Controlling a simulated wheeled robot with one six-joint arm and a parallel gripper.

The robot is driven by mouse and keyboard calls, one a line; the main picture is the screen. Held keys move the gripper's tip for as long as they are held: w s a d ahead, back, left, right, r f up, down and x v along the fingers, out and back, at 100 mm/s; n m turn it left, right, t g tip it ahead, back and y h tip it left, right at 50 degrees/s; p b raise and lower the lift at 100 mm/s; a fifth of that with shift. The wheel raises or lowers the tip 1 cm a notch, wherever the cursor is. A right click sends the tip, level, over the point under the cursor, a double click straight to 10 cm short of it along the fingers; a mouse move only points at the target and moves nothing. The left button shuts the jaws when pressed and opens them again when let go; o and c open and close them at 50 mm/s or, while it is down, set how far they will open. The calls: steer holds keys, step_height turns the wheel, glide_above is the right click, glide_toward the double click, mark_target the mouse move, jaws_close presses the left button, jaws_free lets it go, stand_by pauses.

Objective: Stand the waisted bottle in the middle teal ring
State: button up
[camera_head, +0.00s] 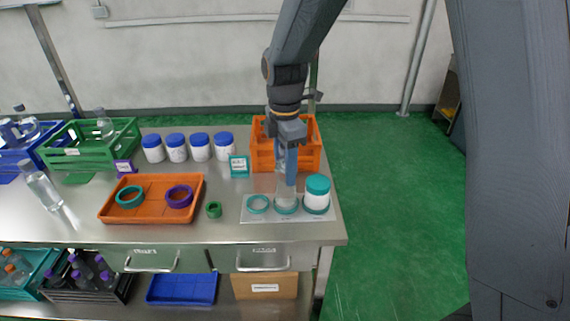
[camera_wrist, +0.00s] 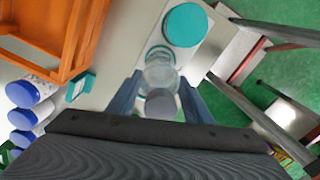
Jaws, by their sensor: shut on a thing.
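My gripper (camera_head: 290,176) is shut on a clear waisted bottle with a grey cap, and points down over the white plate (camera_head: 250,216). The bottle (camera_head: 281,187) is upright at the middle teal ring (camera_head: 285,208); I cannot tell whether its base touches the plate. In the wrist view the bottle (camera_wrist: 160,76) shows between the two fingers (camera_wrist: 160,100). The left teal ring (camera_head: 258,204) on the plate is empty. A white jar with a teal lid (camera_head: 317,190) stands at the right ring, close beside the bottle.
An orange crate (camera_head: 262,150) stands behind the plate. An orange tray (camera_head: 150,211) holds a teal and a purple ring. Several blue-lidded jars (camera_head: 176,148) stand at the back. Another clear bottle (camera_head: 43,187) is at the left.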

steer(key=shift+f, duration=0.8)
steer(key=o, duration=1.9)
steer(key=shift+r, duration=0.15)
steer(key=shift+r+p, duration=3.3)
steer(key=shift+r, duration=1.1)
